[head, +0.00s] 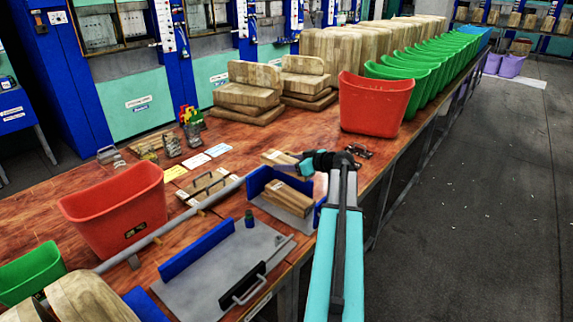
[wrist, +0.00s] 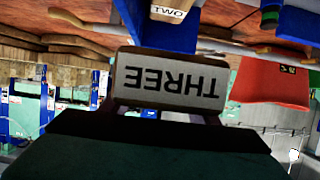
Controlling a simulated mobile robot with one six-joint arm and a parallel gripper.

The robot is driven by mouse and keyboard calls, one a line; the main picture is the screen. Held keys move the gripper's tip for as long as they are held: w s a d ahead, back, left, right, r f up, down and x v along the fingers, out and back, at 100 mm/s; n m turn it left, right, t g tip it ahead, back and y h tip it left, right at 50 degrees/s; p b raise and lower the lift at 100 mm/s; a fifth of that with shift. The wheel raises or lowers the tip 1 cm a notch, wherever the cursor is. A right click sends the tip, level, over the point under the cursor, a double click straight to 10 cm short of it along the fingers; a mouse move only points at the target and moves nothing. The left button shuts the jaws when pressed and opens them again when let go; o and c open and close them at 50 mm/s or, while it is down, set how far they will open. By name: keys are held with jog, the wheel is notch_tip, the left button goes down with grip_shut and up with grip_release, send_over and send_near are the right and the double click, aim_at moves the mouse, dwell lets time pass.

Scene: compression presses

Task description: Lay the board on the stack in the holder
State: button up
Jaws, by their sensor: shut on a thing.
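My gripper (head: 303,163) is above the right part of the bench. It is shut on a wooden board (head: 278,157), which shows in the wrist view as a block whose end label reads THREE upside down (wrist: 170,82). The holder is a grey plate with blue walls (head: 258,181), just below and in front of the gripper. A wooden stack (head: 290,192) lies between its walls. In the wrist view, a piece labelled TWO (wrist: 168,14) shows beyond the held board. The held board is apart from the stack in the head view. The gripper's fingertips are mostly hidden.
A grey plate with a blue wall and black handle (head: 215,275) lies nearer on the bench. A red bin (head: 115,205) stands left, another red bin (head: 376,103) behind right. A grey rail (head: 170,228) crosses the bench. Wooden blocks (head: 248,90) stand at the back.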

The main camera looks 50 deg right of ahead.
jog(key=shift+f+b, duration=0.15)
jog(key=shift+b, duration=0.3)
jog(key=shift+f+b, duration=0.45)
jog(key=shift+b, duration=0.75)
jog(key=shift+f+b, duration=0.15)
jog(key=shift+b, duration=0.55)
jog(key=shift+b, duration=0.35)
jog(key=shift+f, duration=0.1)
